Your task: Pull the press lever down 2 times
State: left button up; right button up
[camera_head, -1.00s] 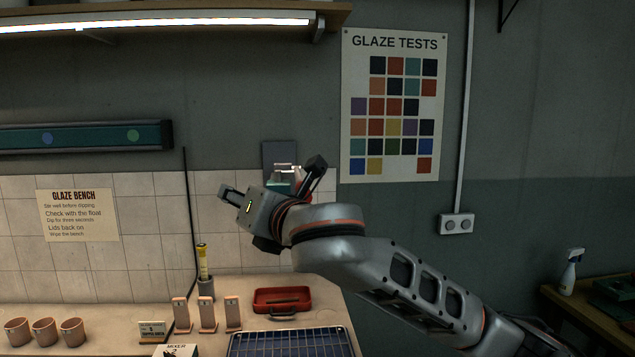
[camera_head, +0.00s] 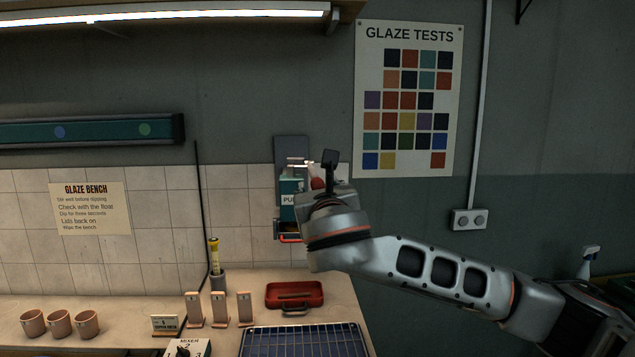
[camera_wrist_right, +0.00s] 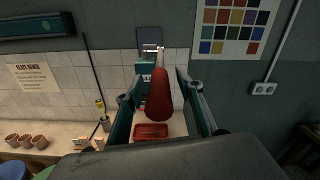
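The press (camera_head: 289,187) is a teal box on a grey wall plate, partly hidden behind my right gripper (camera_head: 324,175) in the head view. Its lever has a red handle, of which a little (camera_head: 317,184) shows beside the gripper. In the right wrist view the red handle (camera_wrist_right: 159,97) points toward the camera, and the press (camera_wrist_right: 144,72) is behind it. The two fingers of my right gripper (camera_wrist_right: 162,100) stand apart on either side of the handle, with gaps showing. My left gripper is not in view.
The bench (camera_head: 130,316) below holds a red tray (camera_head: 294,296), a dark grid rack (camera_head: 303,341), upright test tiles (camera_head: 219,309) and several clay cups (camera_head: 60,325). A socket (camera_head: 469,220) is on the wall at right. The air left of the press is clear.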

aim_at(314, 175)
jog(key=shift+w, duration=1.1)
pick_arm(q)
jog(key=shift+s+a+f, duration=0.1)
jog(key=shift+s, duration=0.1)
pick_arm(e)
jog(key=shift+w, duration=0.4)
